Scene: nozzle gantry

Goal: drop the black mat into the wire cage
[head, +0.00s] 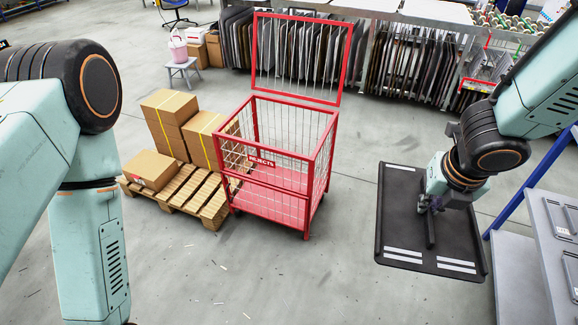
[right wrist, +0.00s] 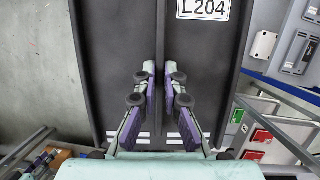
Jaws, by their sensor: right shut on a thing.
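The black mat (head: 399,222) is a dark panel with white stripes near its corners, held in the air at the right of the head view. My right gripper (head: 431,212) is shut on a raised ridge along the mat's middle. In the right wrist view, the mat (right wrist: 108,60) fills the centre with an L204 label, and the fingers (right wrist: 159,88) close on the ridge from both sides. The wire cage (head: 283,206) is red, stands on the floor left of the mat, and its lid is raised. It looks empty. My left gripper is out of view.
A wooden pallet (head: 190,194) with cardboard boxes (head: 170,108) stands left of the cage. Racks of hanging panels (head: 410,66) line the back. A grey bench (head: 520,270) with a blue post is at the right. Floor between cage and mat is clear.

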